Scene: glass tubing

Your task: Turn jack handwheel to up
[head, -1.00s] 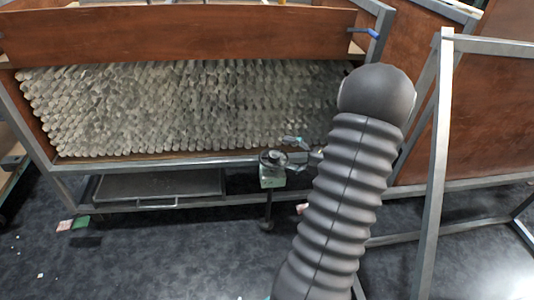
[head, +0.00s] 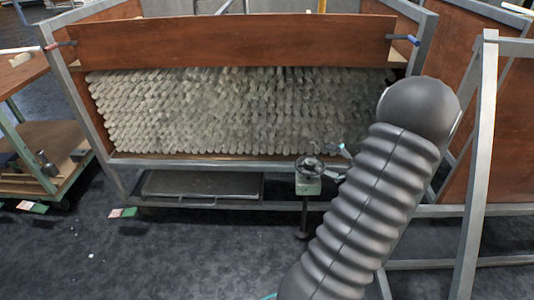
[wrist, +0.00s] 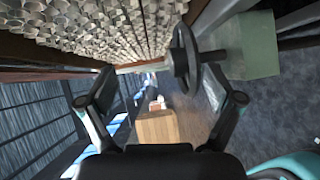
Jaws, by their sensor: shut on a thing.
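The jack handwheel (head: 310,165) is a dark round wheel on top of a pale green jack box (head: 308,186), at the front right of the tube rack. In the wrist view the handwheel (wrist: 184,57) shows nearly edge-on, with the green box (wrist: 252,46) to its right. My gripper (head: 338,162) is at the right side of the wheel, partly hidden by my arm.
A wooden-sided rack holds many stacked glass tubes (head: 235,115) behind the jack. A metal frame (head: 475,170) stands close on the right. A cart (head: 42,165) stands on the left. The dark floor (head: 150,260) in front is mostly clear.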

